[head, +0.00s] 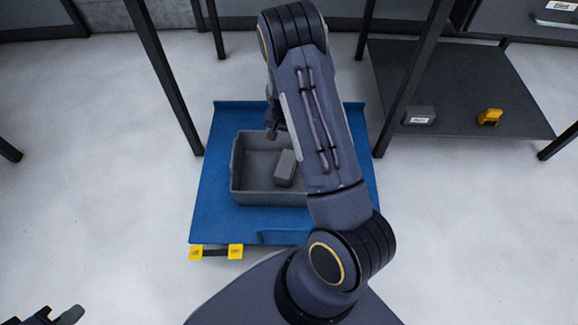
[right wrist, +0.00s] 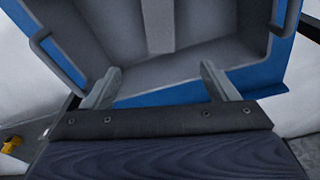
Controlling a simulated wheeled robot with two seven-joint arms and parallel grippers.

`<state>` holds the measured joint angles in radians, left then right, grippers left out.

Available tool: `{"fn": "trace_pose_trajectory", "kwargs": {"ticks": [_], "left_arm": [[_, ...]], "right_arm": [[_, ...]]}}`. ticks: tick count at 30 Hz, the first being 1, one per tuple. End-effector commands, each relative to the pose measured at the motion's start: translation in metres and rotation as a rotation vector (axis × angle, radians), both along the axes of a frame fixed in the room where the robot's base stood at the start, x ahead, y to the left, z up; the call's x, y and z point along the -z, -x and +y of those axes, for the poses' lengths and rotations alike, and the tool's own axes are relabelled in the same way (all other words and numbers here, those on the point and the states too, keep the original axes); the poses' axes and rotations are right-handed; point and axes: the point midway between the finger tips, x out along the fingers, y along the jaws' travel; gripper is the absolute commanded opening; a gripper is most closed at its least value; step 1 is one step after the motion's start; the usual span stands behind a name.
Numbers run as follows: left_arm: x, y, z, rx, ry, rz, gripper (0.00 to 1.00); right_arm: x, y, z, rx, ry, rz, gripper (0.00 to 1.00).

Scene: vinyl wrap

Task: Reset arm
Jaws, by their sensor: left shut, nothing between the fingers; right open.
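My right arm reaches across the middle of the head view. Its gripper (head: 273,122) is over the far part of a grey bin (head: 250,188) and is partly hidden by the arm. In the right wrist view its two fingers (right wrist: 160,88) are spread apart with nothing between them. A grey box (head: 285,168) lies inside the bin; it also shows in the right wrist view (right wrist: 157,25), apart from the fingers. My left gripper (head: 64,315) is at the bottom left corner of the head view, shut and empty, away from the bin.
The bin rests on a blue platform (head: 215,200) with yellow tags (head: 235,251) on its front edge. Dark shelf posts (head: 165,80) stand on both sides. A dark shelf (head: 470,90) at the right carries a grey box (head: 419,115) and a yellow item (head: 490,116).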

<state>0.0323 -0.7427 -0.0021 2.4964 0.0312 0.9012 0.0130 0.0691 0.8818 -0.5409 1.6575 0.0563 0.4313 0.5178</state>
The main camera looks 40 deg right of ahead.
Motion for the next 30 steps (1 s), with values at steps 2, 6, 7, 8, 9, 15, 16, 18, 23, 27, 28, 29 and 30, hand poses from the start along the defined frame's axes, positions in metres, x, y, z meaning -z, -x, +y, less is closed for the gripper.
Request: {"fn": "trace_pose_trajectory", "kwargs": {"ticks": [2,6,7,8,9,15,16,18,23,27,28,29,30], "left_arm": [[-0.007,0.000,0.000,0.000,0.000,0.000,0.00],[-0.009,0.000,0.000,0.000,0.000,0.000,0.00],[-0.009,0.000,0.000,0.000,0.000,0.000,0.00],[-0.009,0.000,0.000,0.000,0.000,0.000,0.00],[-0.009,0.000,0.000,0.000,0.000,0.000,0.00],[-0.008,0.000,0.000,0.000,0.000,0.000,0.00],[-0.008,0.000,0.000,0.000,0.000,0.000,0.00],[-0.008,0.000,0.000,0.000,0.000,0.000,0.00],[-0.009,0.000,0.000,0.000,0.000,0.000,0.00],[-0.009,0.000,0.000,0.000,0.000,0.000,0.00],[-0.009,0.000,0.000,0.000,0.000,0.000,0.00],[-0.009,0.000,0.000,0.000,0.000,0.000,0.00],[-0.009,0.000,0.000,0.000,0.000,0.000,0.00]], "right_arm": [[-0.013,0.000,0.001,0.000,0.000,-0.001,0.80],[-0.021,0.002,0.002,0.000,0.001,0.001,0.80],[-0.022,0.002,0.002,0.000,0.001,0.001,0.80],[-0.022,0.002,0.002,0.000,0.001,0.001,0.80],[-0.022,0.002,0.002,0.000,0.000,0.001,0.80],[-0.022,0.002,0.002,0.000,0.001,0.001,0.80],[-0.022,0.002,0.002,0.000,0.001,0.001,0.80],[-0.022,0.002,0.002,0.000,0.001,0.001,0.80],[-0.028,0.002,0.004,-0.001,-0.010,-0.007,0.80],[-0.067,0.007,0.019,-0.023,-0.072,-0.051,0.80],[-0.079,0.009,0.024,-0.034,-0.093,-0.066,0.80],[-0.093,0.013,0.031,-0.049,-0.115,-0.083,0.80],[-0.113,0.018,0.040,-0.071,-0.146,-0.107,0.80]]}}
